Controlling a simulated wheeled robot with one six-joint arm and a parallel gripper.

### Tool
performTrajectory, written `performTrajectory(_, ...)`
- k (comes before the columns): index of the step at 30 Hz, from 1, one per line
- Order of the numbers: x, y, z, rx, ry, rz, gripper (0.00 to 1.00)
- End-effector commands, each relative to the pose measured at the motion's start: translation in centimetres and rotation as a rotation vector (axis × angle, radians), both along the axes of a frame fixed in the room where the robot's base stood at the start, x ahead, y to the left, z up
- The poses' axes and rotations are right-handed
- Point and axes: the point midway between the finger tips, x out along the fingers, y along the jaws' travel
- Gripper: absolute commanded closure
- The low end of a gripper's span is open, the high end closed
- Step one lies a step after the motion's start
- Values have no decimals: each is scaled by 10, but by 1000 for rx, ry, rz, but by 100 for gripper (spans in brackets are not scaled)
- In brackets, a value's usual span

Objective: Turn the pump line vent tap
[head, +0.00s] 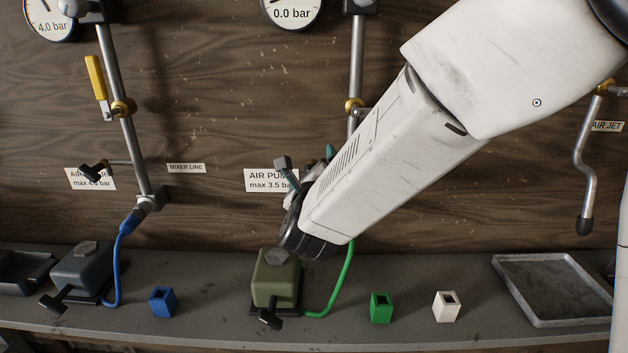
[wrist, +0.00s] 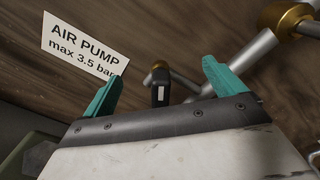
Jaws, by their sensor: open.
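The pump line vent tap (wrist: 160,86) is a small black handle with a pale mark, seen in the wrist view on a short metal branch. My gripper (wrist: 162,74) is open, and its two teal fingers stand either side of the handle in that picture. I cannot tell how deep the handle lies between them or whether they touch it. In the head view my gripper (head: 311,166) is at the lower end of the pump line pipe (head: 356,65), beside the AIR PUMP sign (head: 262,180). My arm and gripper mostly hide the tap there.
The pump line gauge (head: 291,10) reads 0.0 bar. The mixer line pipe (head: 117,100), with a yellow lever (head: 96,77), stands at left. Below me are a green pump box (head: 277,283) and green hose (head: 346,280). Small blocks and a tray (head: 553,288) sit on the bench.

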Motion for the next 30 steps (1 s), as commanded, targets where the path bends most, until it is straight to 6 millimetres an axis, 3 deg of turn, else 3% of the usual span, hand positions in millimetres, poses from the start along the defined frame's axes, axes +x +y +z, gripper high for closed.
performTrajectory(8, -2, 0, 0, 1, -1, 1, 0)
performTrajectory(30, -69, 3, 0, 0, 0, 1, 0)
